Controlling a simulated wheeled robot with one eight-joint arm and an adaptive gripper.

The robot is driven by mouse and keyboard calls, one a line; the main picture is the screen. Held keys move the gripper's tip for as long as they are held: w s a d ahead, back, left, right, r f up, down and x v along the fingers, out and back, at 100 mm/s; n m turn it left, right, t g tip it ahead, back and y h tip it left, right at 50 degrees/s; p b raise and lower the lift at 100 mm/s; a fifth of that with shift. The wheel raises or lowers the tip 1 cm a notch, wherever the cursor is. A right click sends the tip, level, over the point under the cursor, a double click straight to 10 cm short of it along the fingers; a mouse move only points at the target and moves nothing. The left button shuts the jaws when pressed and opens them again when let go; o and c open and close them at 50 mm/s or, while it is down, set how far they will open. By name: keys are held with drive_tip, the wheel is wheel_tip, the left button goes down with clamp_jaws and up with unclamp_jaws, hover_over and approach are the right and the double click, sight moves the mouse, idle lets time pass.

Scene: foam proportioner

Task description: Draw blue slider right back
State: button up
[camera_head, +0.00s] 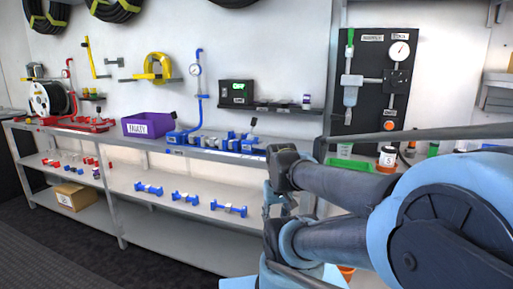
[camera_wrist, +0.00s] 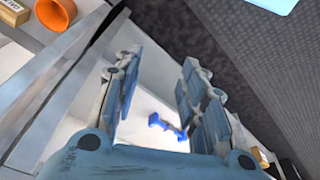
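Three blue pieces with grey middles lie in a row on the lower shelf in the head view: left (camera_head: 148,189), middle (camera_head: 185,198) and right (camera_head: 228,208). Which part the task calls the right blue slider is not certain. More blue fittings (camera_head: 250,144) stand on the bench top above. My gripper (camera_wrist: 160,65) is open and empty in the wrist view, its two fingers well apart. A blue piece (camera_wrist: 168,127) shows in the gap between them, beyond the fingers and apart from them. In the head view my arm hides the bench's right part.
A purple bin (camera_head: 148,125) and red parts stand on the bench's left part. A cardboard box (camera_head: 75,196) sits on the bottom shelf. An orange cone-shaped piece (camera_wrist: 55,12) shows in the wrist view's top left. The dark floor in front is clear.

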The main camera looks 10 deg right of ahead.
drive_tip(key=o, duration=0.4)
drive_tip(key=shift+s+r, duration=0.1)
drive_tip(key=o, duration=0.9)
wheel_tip(320, 180, up, 2)
drive_tip(key=shift+a+r+n, duration=0.1)
drive_tip(key=shift+a+n, duration=0.05)
drive_tip(key=shift+n, duration=0.15)
drive_tip(key=shift+c, duration=0.2)
wheel_tip(320, 180, up, 27)
drive_tip(key=n+t+y, duration=0.2)
drive_tip(key=n+y, duration=0.6)
drive_tip(key=n, duration=0.3)
hover_over(264, 143)
drive_tip(key=s+d, duration=0.7)
drive_tip(key=d, duration=0.5)
drive_tip(key=x, duration=1.7)
drive_tip(key=shift+w+d+f, duration=0.1)
drive_tip(key=shift+w+f, duration=0.15)
drive_tip(key=shift+w, duration=0.2)
drive_tip(key=c, duration=1.5)
